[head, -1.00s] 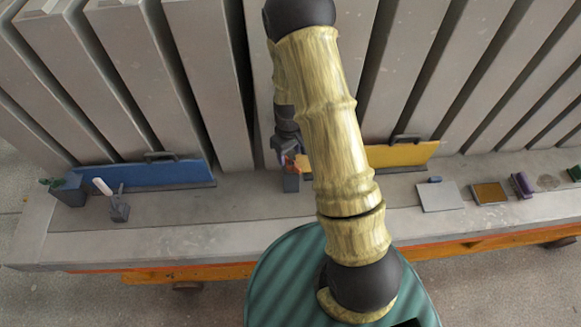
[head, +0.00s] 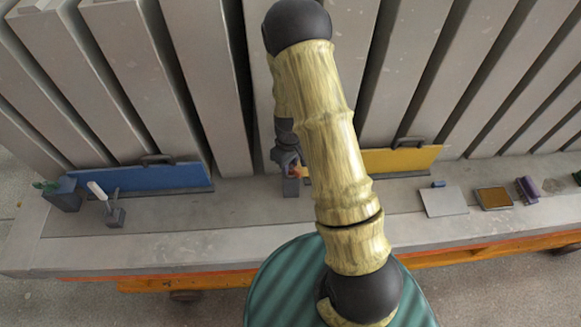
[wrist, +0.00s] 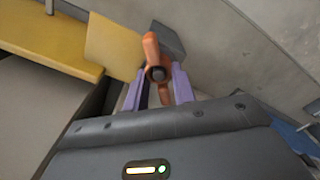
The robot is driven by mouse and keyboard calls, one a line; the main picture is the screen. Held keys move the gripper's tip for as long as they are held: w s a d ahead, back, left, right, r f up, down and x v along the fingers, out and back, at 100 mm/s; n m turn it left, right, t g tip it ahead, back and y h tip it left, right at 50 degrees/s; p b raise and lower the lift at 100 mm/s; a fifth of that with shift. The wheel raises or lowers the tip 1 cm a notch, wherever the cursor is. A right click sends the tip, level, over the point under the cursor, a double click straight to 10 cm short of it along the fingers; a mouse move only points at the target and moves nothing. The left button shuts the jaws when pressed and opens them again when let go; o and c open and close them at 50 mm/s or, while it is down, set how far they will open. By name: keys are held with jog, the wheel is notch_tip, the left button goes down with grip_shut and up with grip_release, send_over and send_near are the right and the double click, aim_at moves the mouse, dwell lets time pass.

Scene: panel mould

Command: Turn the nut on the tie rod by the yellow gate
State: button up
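The orange nut (wrist: 152,50) has two wings and sits around the dark end of the tie rod (wrist: 158,74) in the wrist view. One wing points up and the other down. My gripper (wrist: 160,84) has its two purple fingers on either side of the lower wing, with gaps seen between them, so it looks open. The yellow gate (wrist: 50,40) is to the left in the wrist view. In the head view the yellow gate (head: 400,160) stands right of my arm. There the nut (head: 294,171) is a small orange patch, mostly hidden by my gripper.
A blue gate (head: 140,178) stands to the left, with a white-handled tool (head: 98,190) in a holder before it. A grey plate (head: 443,202), a yellow-brown pad (head: 494,198) and a purple brush (head: 527,188) lie on the ledge at right. Tall grey panels (head: 200,80) rise behind.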

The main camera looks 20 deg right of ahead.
jog(key=shift+d+m, duration=0.1)
jog(key=shift+m, duration=1.6)
grip_shut()
jog(key=shift+m, duration=0.8)
jog(key=shift+d+m+p, duration=0.1)
jog(key=shift+m+p, duration=0.25)
jog(key=shift+m, duration=0.65)
jog(key=m, duration=0.3)
jog(key=shift+d, duration=0.1)
jog(key=shift+m+p, duration=0.3)
jog(key=m, duration=0.3)
jog(key=shift+p, duration=0.35)
jog(key=shift+d+m, duration=0.1)
jog(key=shift+m, duration=0.2)
